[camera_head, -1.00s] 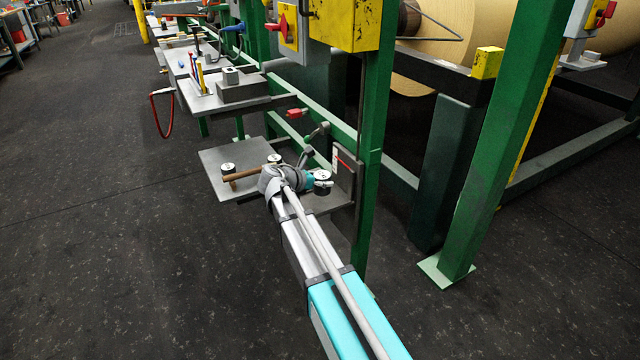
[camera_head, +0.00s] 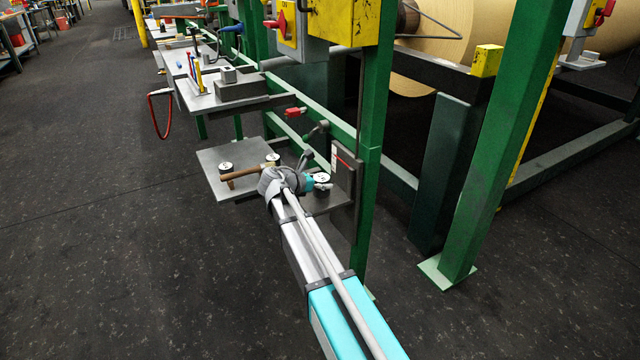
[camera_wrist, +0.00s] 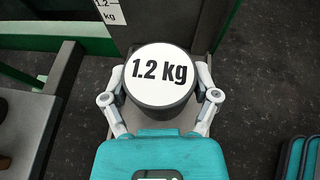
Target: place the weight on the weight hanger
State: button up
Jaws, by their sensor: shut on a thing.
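The weight (camera_wrist: 160,62) is a dark cylinder with a white top marked "1.2 kg". It fills the middle of the wrist view and shows small in the head view (camera_head: 322,178). My gripper (camera_wrist: 160,88) is shut on it, one grey finger on each side. The weight looks upright, and its underside is hidden. In the head view my gripper (camera_head: 313,182) is at the right end of a grey shelf, near a green post. I cannot make out the weight hanger for sure; a grey lever arm (camera_head: 306,158) stands just behind my gripper.
The grey shelf (camera_head: 222,184) holds two other white-topped weights (camera_head: 226,166) (camera_head: 272,158) and a wooden handle (camera_head: 240,174). A plate with a label (camera_head: 342,166) stands at the right beside the green post (camera_head: 371,130). Open floor lies to the left.

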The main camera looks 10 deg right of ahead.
jog(key=shift+f+b, duration=0.75)
jog(key=shift+f, duration=0.3)
jog(key=o, duration=1.2)
jog(key=shift+c, duration=0.2)
jog(key=shift+r, duration=0.1)
jog(key=p+v, duration=0.4)
jog(key=v, duration=0.8)
jog(key=shift+p, duration=0.3)
jog(key=shift+s, duration=0.15)
